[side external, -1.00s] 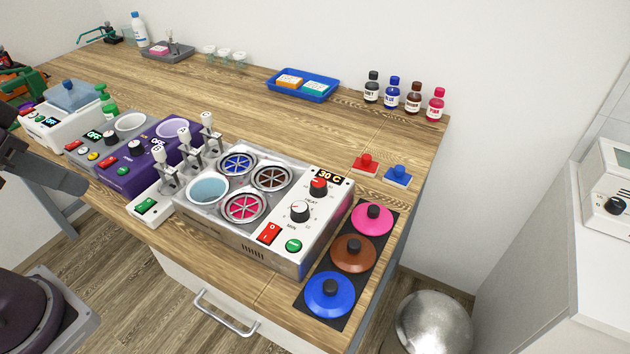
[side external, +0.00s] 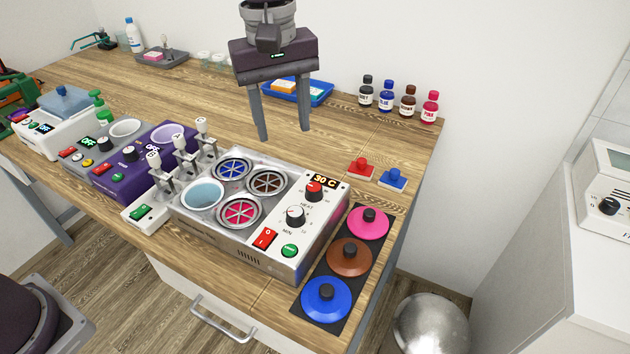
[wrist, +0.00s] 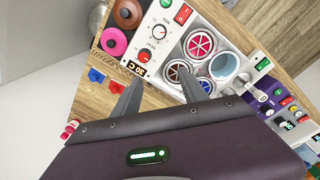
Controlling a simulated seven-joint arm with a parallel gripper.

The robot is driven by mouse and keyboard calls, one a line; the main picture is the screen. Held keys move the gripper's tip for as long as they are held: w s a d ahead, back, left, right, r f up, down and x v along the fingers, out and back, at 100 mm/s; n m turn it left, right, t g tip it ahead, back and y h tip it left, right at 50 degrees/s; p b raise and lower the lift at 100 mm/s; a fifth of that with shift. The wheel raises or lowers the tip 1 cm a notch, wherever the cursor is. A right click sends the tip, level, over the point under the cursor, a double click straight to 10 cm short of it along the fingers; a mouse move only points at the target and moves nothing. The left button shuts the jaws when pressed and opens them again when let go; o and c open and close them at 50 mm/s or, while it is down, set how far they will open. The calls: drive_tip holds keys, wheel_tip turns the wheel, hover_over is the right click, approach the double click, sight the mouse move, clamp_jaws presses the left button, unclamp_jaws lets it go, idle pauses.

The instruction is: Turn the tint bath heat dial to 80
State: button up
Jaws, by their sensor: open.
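The tint bath (side external: 215,226) is a silver box on the bench with several round wells and a white control panel. Its heat dial (side external: 314,189) is a black knob with a red top, beside a display (side external: 325,181) reading 30 C. In the wrist view the heat dial (wrist: 146,57) shows beyond the fingertips, next to the display (wrist: 137,69). A second knob marked MIN (side external: 295,215) is in front of it. My gripper (side external: 285,134) is open and empty, pointing down above the bench behind the bath, apart from the dial. It also shows in the wrist view (wrist: 161,76).
A red switch (side external: 265,238) and green button (side external: 289,251) share the panel. Lids lie on a dark mat (side external: 309,292) to the right. Red (side external: 361,167) and blue (side external: 393,177) knobbed pieces lie behind. A purple machine (side external: 127,170) stands left. Bottles (side external: 387,98) line the wall.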

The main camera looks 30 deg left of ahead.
drive_tip(key=n+g, duration=0.1)
drive_tip(key=n, duration=0.1)
hover_over(315, 188)
drive_tip(key=shift+y, duration=0.3)
wheel_tip(315, 188, down, 7)
drive_tip(key=shift+w+f, duration=0.1)
wheel_tip(315, 188, down, 7)
drive_tip(key=shift+r, duration=0.2)
clamp_jaws()
